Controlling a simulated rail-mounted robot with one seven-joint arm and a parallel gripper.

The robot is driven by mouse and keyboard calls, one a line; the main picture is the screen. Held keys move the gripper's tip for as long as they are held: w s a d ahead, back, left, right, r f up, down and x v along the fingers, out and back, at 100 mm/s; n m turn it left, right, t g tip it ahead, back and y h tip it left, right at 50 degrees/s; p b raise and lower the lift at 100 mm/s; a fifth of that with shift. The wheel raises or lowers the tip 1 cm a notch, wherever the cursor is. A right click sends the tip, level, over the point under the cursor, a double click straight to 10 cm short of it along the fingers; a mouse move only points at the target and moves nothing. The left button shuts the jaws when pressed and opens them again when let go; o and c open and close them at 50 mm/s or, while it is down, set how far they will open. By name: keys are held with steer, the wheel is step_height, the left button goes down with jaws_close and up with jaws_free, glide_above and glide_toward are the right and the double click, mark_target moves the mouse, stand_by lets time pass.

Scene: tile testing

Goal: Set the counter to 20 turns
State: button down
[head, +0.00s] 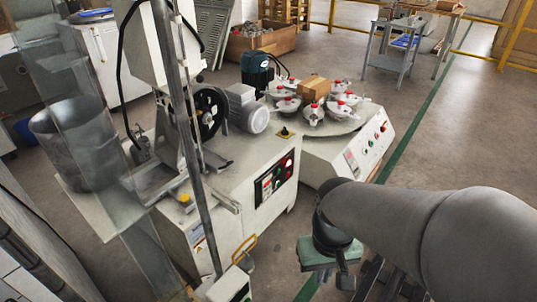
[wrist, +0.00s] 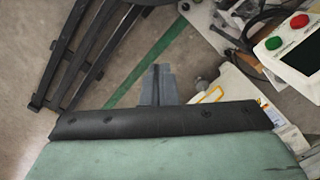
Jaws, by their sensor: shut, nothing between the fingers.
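My gripper (head: 345,279) hangs below my arm at the lower middle of the head view, over the floor. In the wrist view its fingers (wrist: 158,86) are together and empty. A white control box (wrist: 292,50) with a green button, a red button and a dark screen is at the upper right of the wrist view, apart from my fingers. The white machine's front has a dark control panel (head: 274,184) with lit red and green parts, left of my gripper in the head view. I cannot tell which panel is the counter, and no digits are readable.
A round table with several white, red-topped holders (head: 313,112) stands on a second white cabinet (head: 362,155). A small box (head: 233,286) stands at the bottom. A black slatted frame (wrist: 92,50) lies left in the wrist view.

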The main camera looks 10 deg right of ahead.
stand_by(0.3)
steer(key=w+a+f+m+y+p, duration=0.1)
steer(key=w+f+m+y+p, duration=0.2)
steer(key=w, duration=0.7)
steer(key=w+a+f+m+y+p, duration=0.1)
steer(key=w+m+y, duration=0.1)
steer(key=w+m, duration=0.6)
steer(key=w+d+f+m+t+y+p, duration=0.1)
steer(key=w+d+f+m+t, duration=0.1)
steer(key=w+f, duration=0.7)
steer(key=w+d+f+m+t+y+p, duration=0.1)
steer(key=w+d+f+m+t+y, duration=0.1)
steer(key=w+d+f+m, duration=0.3)
steer(key=w+f+m, duration=0.1)
steer(key=w+f, duration=0.3)
steer(key=f, duration=0.1)
steer(key=shift+w+m+t, duration=0.4)
